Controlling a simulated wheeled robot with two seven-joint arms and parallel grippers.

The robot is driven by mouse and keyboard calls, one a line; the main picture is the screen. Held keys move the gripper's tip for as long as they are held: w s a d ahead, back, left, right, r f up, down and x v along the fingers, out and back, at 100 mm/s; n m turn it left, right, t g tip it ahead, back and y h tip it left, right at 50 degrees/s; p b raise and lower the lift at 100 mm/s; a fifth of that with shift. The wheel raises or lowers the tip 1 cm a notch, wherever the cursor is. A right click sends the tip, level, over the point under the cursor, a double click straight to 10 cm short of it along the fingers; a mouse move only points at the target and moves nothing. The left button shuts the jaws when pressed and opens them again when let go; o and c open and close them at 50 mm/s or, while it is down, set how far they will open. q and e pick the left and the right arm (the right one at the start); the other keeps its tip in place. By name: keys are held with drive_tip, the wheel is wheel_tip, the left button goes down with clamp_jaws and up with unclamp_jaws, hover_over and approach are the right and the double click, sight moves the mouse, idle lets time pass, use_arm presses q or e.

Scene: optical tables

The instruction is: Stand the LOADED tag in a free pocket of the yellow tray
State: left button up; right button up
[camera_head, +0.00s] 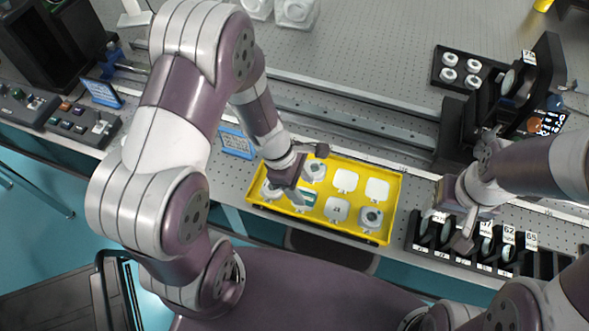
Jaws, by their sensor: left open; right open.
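The yellow tray (392,215) lies on the table in the middle of the view. Some pockets hold round grey-white parts, and two pockets at the back right show plain white floors. A small green-and-white piece (308,198) is in the front row, partly hidden by my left gripper; I cannot read it or tell whether it is the LOADED tag. My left gripper (291,188) is open, pointing down over the left half of the tray. My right gripper (447,222) is open, over the left end of a black rack, right of the tray.
The black rack (480,262) holds several numbered discs. A black block with white rings (462,68) and dark optical mounts (500,110) stand behind it. A long metal rail (350,109) runs behind the tray. Blue-framed panels (236,143) and control boxes (85,124) are at left.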

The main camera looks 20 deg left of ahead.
use_arm(q)
drive_tip(key=s+a+r+m+y+p, duration=0.1)
drive_tip(key=a+r+m+y, duration=0.1)
drive_tip(key=a+r+m, duration=0.2)
drive_tip(key=s+a+r+m+t+y+p, duration=0.1)
drive_tip(key=s+a+r+m+y, duration=0.1)
drive_tip(key=r+m, duration=0.8)
drive_tip(key=a+m, duration=0.1)
drive_tip(key=m, duration=0.3)
drive_tip(key=shift+s+a+r+t+y, duration=0.2)
drive_tip(key=shift+a+t+y, duration=0.1)
drive_tip(key=shift+a, duration=0.05)
